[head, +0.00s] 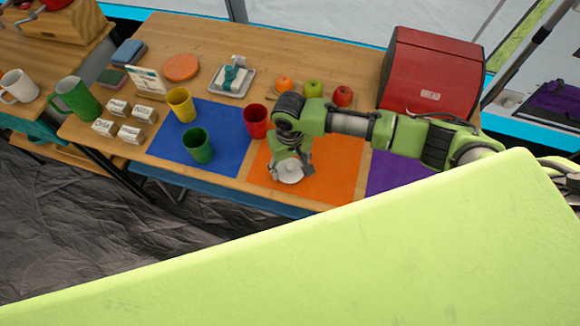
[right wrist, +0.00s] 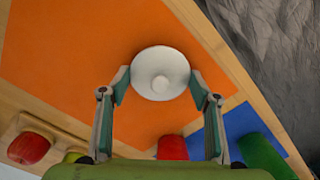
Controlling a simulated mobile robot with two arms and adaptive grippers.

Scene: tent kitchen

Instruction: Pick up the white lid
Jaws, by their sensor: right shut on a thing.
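The white lid (head: 289,174) is round with a small knob and is over the orange mat (head: 335,175) near the table's front edge. In the right wrist view the lid (right wrist: 160,62) sits between the two fingertips, which touch its rim on opposite sides. My right gripper (head: 291,163) points down and is shut on the lid; it also shows in the right wrist view (right wrist: 159,82). I cannot tell whether the lid still touches the mat. My left gripper is not in view.
A red cup (head: 256,121) stands close left of the gripper. A green cup (head: 198,147) and a yellow cup (head: 181,105) are on the blue mat (head: 225,135). Several fruits, including a green apple (head: 313,89), and a red box (head: 432,72) stand behind. The purple mat (head: 395,172) looks clear.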

